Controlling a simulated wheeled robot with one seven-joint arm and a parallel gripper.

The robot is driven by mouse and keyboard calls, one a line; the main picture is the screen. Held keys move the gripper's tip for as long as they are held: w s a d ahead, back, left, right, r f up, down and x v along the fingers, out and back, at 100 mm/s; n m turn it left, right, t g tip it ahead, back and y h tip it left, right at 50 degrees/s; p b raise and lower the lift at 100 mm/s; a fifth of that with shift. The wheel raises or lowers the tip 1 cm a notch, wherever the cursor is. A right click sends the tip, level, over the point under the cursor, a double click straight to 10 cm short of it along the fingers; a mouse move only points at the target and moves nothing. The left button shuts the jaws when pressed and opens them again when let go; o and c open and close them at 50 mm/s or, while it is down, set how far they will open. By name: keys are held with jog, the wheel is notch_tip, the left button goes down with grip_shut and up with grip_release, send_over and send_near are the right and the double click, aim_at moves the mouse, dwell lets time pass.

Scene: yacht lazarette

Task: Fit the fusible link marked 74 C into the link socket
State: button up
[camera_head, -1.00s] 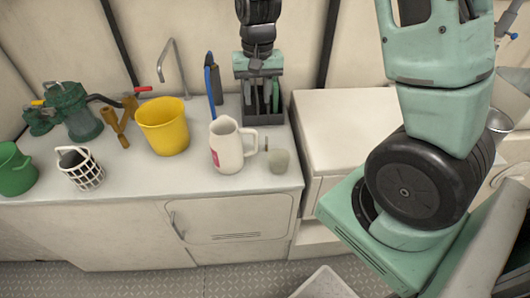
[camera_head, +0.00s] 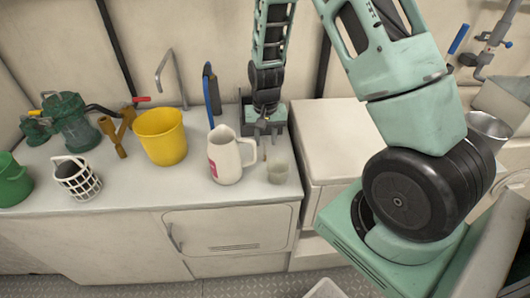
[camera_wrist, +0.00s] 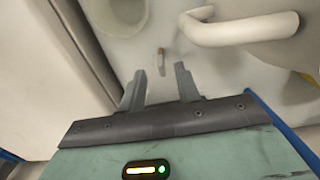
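My gripper (camera_head: 266,120) points down over the back right of the white counter. In the wrist view its two fingers (camera_wrist: 160,82) are apart with nothing between them. A small brown-and-grey cylinder (camera_wrist: 161,60) stands or lies on the counter just beyond the fingertips, not touching them. It may be a fusible link, but no marking is readable. In the head view it is a tiny thin shape beside the jug's handle. I cannot make out the link socket in either view.
A white jug (camera_head: 225,158) and a translucent cup (camera_head: 278,168) stand close in front of the gripper; the jug's handle (camera_wrist: 240,30) is near the cylinder. A grey holder (camera_head: 277,117) is behind. A yellow bucket (camera_head: 160,136) and white basket (camera_head: 77,178) stand left.

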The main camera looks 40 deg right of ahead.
aim_at(265, 144)
jog(key=shift+w+f, duration=0.1)
jog(key=shift+f, duration=2.3)
grip_shut()
